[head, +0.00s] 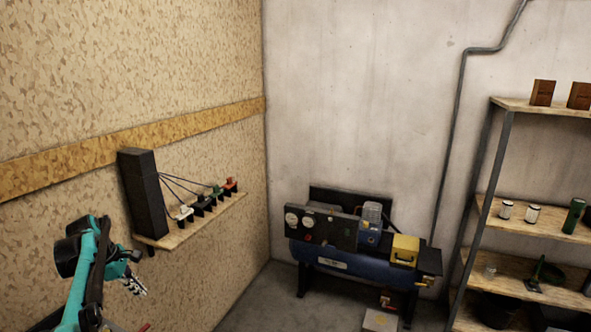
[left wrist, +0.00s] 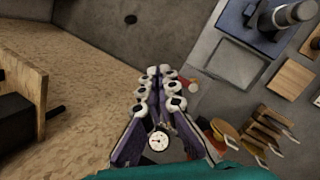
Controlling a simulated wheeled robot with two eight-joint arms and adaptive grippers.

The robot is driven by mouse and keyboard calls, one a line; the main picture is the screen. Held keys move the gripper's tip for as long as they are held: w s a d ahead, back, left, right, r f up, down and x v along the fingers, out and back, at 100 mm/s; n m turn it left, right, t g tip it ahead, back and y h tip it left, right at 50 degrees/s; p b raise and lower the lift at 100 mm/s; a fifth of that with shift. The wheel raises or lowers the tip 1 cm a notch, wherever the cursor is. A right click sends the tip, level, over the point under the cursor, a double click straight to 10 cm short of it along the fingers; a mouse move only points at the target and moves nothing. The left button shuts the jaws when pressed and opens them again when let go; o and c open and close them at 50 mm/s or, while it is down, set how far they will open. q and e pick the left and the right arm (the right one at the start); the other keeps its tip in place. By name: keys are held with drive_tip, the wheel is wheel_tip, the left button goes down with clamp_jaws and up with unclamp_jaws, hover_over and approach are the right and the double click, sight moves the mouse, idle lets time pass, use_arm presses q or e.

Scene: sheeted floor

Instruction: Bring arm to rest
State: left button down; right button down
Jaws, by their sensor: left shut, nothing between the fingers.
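My left arm comes in at the lower left of the head view, teal and black, raised in front of the chipboard wall. My left gripper (head: 136,287) is at its end, to the right of the arm and below the small wall shelf. In the left wrist view my left gripper (left wrist: 158,82) has its fingers together, with nothing between them. My right gripper is in neither view.
A small wall shelf (head: 208,222) carries a tall black box (head: 143,193) and several small items. A blue compressor (head: 345,262) stands by the back wall. A metal rack (head: 497,160) with wooden shelves is at the right. Bare floor (head: 262,300) lies between the wall and compressor.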

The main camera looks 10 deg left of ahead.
use_arm(q)
drive_tip(key=s+d+r+m+y+b, duration=0.1)
drive_tip(key=s+d+m, duration=0.25)
drive_tip(key=d, duration=0.45)
drive_tip(key=s+d+r+m+t, duration=0.1)
drive_tip(key=s+d+r+m, duration=0.1)
drive_tip(key=d+m, duration=0.35)
drive_tip(key=s+d+r+m+y+b, duration=0.1)
drive_tip(key=s+d+m, duration=0.15)
drive_tip(key=d, duration=0.75)
drive_tip(key=s+d+f+m+t, duration=0.1)
drive_tip(key=s+d+f+m, duration=0.4)
drive_tip(key=s, duration=0.3)
drive_tip(key=s+d+f+m+t+b, duration=0.1)
drive_tip(key=s+d+f+m+t, duration=0.1)
drive_tip(key=s+d+f+m, duration=0.2)
drive_tip(key=s+d+m, duration=0.1)
drive_tip(key=s+d, duration=0.2)
drive_tip(key=s, duration=0.1)
drive_tip(key=shift+s+d+f+m, duration=0.2)
drive_tip(key=shift+d+f+m, duration=0.05)
drive_tip(key=shift+f+m, duration=0.15)
